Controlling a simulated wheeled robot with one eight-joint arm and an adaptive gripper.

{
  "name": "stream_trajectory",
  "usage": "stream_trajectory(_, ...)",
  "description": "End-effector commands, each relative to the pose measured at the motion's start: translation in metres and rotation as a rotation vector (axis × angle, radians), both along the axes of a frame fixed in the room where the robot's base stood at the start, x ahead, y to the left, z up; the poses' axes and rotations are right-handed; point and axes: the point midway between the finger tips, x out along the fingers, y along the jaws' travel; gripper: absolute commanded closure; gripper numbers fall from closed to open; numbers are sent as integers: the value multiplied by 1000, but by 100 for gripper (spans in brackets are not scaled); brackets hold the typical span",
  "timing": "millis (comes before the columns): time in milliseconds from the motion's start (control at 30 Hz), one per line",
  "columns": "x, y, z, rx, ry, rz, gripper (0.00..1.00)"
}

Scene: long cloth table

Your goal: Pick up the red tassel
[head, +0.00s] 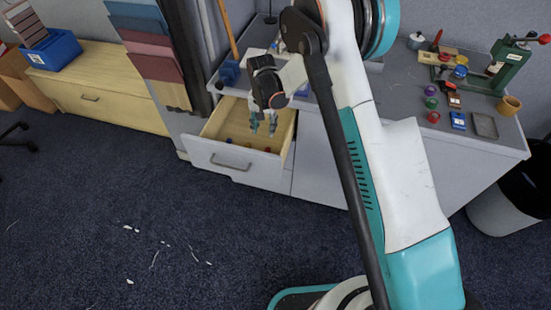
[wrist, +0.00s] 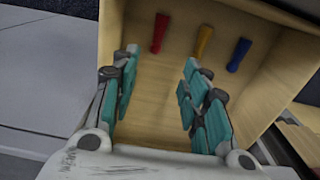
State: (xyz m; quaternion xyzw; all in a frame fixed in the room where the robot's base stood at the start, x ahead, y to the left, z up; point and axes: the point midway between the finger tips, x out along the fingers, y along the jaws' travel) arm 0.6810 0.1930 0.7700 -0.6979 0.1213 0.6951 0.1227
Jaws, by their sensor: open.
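The red tassel (wrist: 160,33) lies on the floor of an open wooden drawer (wrist: 150,110), at the upper left in the wrist view. A yellow tassel (wrist: 203,41) and a blue tassel (wrist: 239,55) lie to its right, spaced apart. My gripper (wrist: 161,60) is open and empty, pointing down into the drawer. The red tassel shows beyond the gap between the fingertips, nearer the left finger, and is not touched. In the head view, my gripper (head: 263,127) hangs over the drawer (head: 232,165); the small coloured things inside are too small to tell apart.
The drawer walls stand close around my gripper. The grey worktop (head: 395,105) above holds several small coloured items, a green press (head: 490,75) and a brown cup (head: 509,105). A dark bin (head: 510,195) stands at the right. The carpet in front is mostly clear, with white scraps.

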Motion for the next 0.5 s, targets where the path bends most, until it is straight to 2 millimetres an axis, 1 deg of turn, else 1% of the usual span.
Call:
stream_trajectory(167, 0, 2, -21, -1, 5, -2, 58)
stream_trajectory(400, 0, 1, -67, -1, 5, -2, 58)
stream_trajectory(500, 0, 1, -80, -1, 4, -2, 58)
